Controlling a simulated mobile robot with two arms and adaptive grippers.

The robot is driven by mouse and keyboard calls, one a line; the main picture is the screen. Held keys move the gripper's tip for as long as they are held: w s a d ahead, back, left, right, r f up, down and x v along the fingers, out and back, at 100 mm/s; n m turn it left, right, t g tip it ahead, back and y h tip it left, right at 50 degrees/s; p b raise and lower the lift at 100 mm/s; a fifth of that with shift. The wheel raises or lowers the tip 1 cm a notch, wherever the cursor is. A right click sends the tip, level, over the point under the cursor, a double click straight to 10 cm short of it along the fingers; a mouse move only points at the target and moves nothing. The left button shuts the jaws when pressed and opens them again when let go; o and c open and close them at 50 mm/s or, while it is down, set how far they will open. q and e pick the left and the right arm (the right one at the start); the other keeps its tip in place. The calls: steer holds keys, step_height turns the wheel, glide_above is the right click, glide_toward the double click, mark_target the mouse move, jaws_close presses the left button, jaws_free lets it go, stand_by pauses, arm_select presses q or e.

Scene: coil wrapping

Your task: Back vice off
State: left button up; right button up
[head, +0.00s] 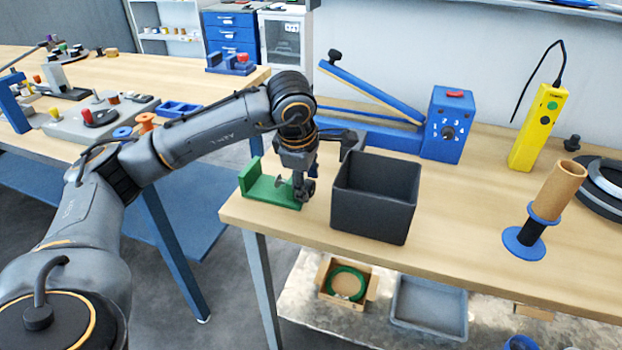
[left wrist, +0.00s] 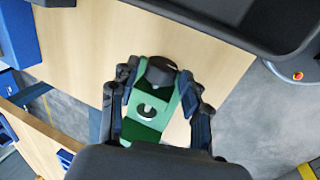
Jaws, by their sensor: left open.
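The green vice (head: 259,187) sits on the near left corner of the wooden workbench, with an upright jaw at its left end. Its screw handle is partly covered by my gripper in the head view. My left gripper (head: 304,188) points down at the vice's right end. In the left wrist view the open fingers of my left gripper (left wrist: 157,75) stand either side of the green vice (left wrist: 145,128), with a dark round knob (left wrist: 160,70) between the tips. Whether a finger touches it I cannot tell. My right gripper is not in view.
A black open bin (head: 372,212) stands close right of my left gripper. Behind is a blue lever device (head: 447,125). A yellow handheld box (head: 538,128) and a cardboard tube on a blue-flanged stand (head: 557,190) are farther right. The bench edge (head: 290,228) is just in front.

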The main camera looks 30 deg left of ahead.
arm_select(q)
steer(key=g+p, duration=0.1)
steer(key=p, duration=0.1)
steer(key=g+p, duration=0.2)
steer(key=p, duration=0.1)
steer(key=shift+w+r+h+p, duration=0.3)
steer(key=shift+w+h, duration=0.05)
steer(key=shift+h, duration=0.05)
steer(key=shift+f+g, duration=0.1)
steer(key=shift+g, duration=0.2)
steer(key=shift+f, duration=0.2)
steer(key=shift+w+r+g+p, duration=0.2)
steer(key=shift+g+p, duration=0.3)
steer(key=shift+p, duration=0.45)
steer(key=shift+g+p, duration=0.3)
steer(key=shift+p, duration=0.05)
steer(key=shift+w+a+g+h, duration=0.1)
steer(key=shift+g+h, duration=0.2)
steer(key=shift+g, duration=0.1)
steer(key=shift+w+f+g+p, duration=0.15)
steer(key=shift+f+g+p, duration=0.2)
steer(key=shift+g, duration=0.25)
